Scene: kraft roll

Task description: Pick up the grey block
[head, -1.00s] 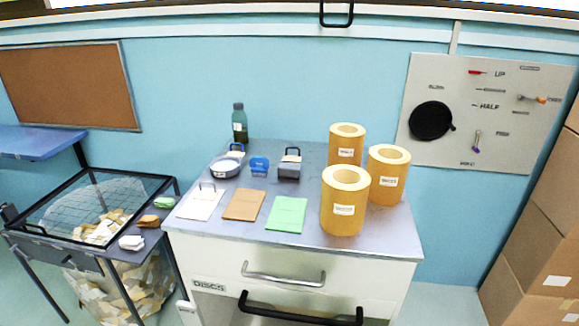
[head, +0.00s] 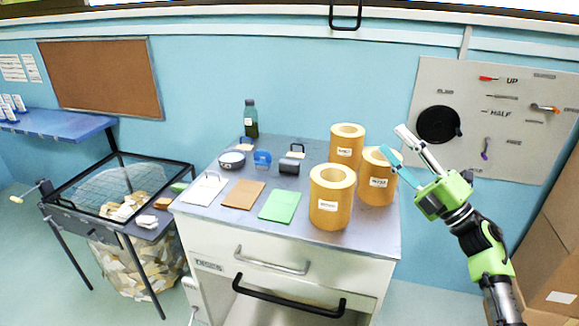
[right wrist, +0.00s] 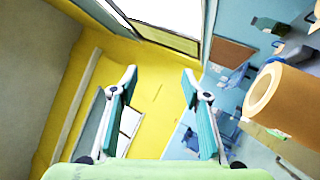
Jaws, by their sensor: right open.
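The grey block (head: 289,166) sits on the cabinet top (head: 330,231), toward the back middle. A dark handle and a pale label show above it. My right gripper (head: 392,141) is open and empty, raised at the right of the cabinet near the yellow rolls. It is well to the right of the block and apart from it. In the right wrist view its two teal fingers (right wrist: 160,84) are spread with nothing between them. I cannot make out the block in that view. My left gripper is not in view.
Yellow rolls (head: 331,202) stand between my right gripper and the block. White, brown and green sheets (head: 280,206) lie in front. A bottle (head: 251,119) stands behind.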

